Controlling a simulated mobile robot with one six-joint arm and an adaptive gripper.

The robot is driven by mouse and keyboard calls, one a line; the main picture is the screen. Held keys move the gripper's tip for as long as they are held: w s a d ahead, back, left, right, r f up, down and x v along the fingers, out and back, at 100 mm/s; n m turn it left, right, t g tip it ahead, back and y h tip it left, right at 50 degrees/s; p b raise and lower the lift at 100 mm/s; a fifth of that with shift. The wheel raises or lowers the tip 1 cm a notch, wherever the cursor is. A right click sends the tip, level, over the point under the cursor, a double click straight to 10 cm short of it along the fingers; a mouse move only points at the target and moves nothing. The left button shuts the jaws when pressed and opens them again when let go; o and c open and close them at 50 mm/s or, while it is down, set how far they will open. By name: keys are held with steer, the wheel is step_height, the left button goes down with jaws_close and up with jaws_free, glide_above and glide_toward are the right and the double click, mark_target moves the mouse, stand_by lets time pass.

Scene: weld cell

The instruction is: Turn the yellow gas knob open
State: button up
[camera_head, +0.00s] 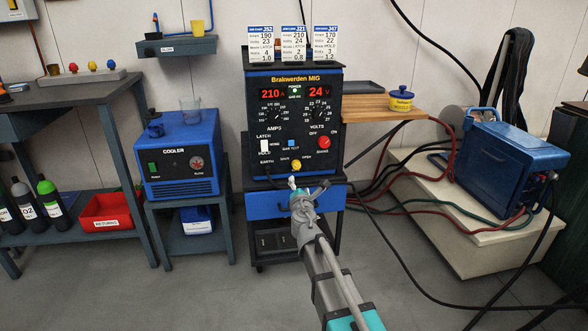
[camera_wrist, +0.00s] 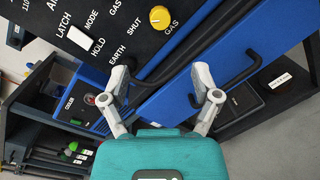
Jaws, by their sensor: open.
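The yellow gas knob (camera_head: 296,165) sits low on the front panel of the black Brakwerden MIG welder (camera_head: 322,135), between the words SHUT and OPEN. In the wrist view the knob (camera_wrist: 161,19) is near the top middle, with a pale mark on its face; its exact setting is hard to tell. My gripper (camera_head: 307,187) is just below and in front of the knob in the head view. In the wrist view my gripper (camera_wrist: 160,76) has its two fingers spread wide, with nothing between them. The knob lies beyond the fingertips, apart from them.
A red knob (camera_head: 324,143), a blue button (camera_head: 291,143) and a white switch (camera_head: 264,146) share the panel. A blue drawer (camera_head: 265,206) with a dark handle is below the panel. A blue cooler (camera_head: 181,160) stands left. Cables (camera_head: 385,190) run at the right.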

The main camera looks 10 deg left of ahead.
mark_target(297, 166)
steer(key=w, duration=0.4)
steer(key=w+a, duration=0.1)
steer(key=w, duration=0.3)
steer(key=w+a, duration=0.1)
steer(key=w, duration=0.3)
